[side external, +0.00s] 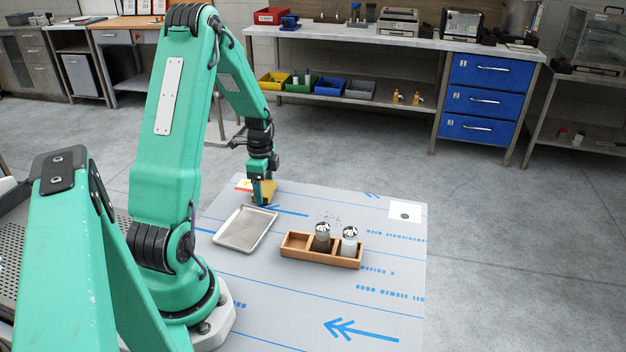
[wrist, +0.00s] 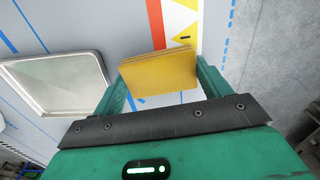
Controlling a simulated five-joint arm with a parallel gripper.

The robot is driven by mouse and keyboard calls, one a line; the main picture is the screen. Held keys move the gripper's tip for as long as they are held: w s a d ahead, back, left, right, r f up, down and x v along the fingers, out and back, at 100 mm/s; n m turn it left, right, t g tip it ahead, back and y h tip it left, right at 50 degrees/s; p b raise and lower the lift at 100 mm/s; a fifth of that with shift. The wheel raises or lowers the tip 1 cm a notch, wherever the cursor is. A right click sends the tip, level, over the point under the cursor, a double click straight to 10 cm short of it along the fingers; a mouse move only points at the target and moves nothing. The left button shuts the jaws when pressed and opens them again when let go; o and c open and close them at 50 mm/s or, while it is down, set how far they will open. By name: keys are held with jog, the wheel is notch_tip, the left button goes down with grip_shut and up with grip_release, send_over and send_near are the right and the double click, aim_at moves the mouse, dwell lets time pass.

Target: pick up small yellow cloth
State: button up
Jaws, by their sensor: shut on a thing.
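The small yellow cloth (wrist: 160,74) is a folded, layered square in the wrist view, held between the two green fingers of my gripper (wrist: 158,82). In the side external view the yellow cloth (side external: 268,189) shows at the tip of my gripper (side external: 262,190), near the far left part of the grey work surface (side external: 300,310). My gripper is shut on the cloth. I cannot tell whether the cloth's lower edge touches the surface.
A shallow metal tray (side external: 245,228) lies close to my gripper. A wooden caddy (side external: 296,246) with two shakers (side external: 349,240) stands right of it. A white card (side external: 405,211) lies at the far right. The front of the work surface is clear.

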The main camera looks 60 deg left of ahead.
aim_at(264, 187)
jog(key=shift+r, duration=0.1)
jog(key=shift+r, duration=0.8)
notch_tip(264, 187, up, 2)
jog(key=shift+r, duration=0.15)
jog(key=w+d+r, duration=0.3)
jog(key=d+r, duration=0.4)
jog(key=d, duration=0.4)
jog(key=shift+d, duration=0.15)
jog(key=shift+o, duration=0.4)
jog(key=shift+w, duration=0.1)
jog(key=w+d+f, duration=0.3)
jog(key=w+d, duration=0.7)
jog(key=w, duration=0.2)
jog(key=shift+w+d, duration=0.15)
jog(key=shift+d, duration=0.15)
jog(key=shift+f, duration=0.2)
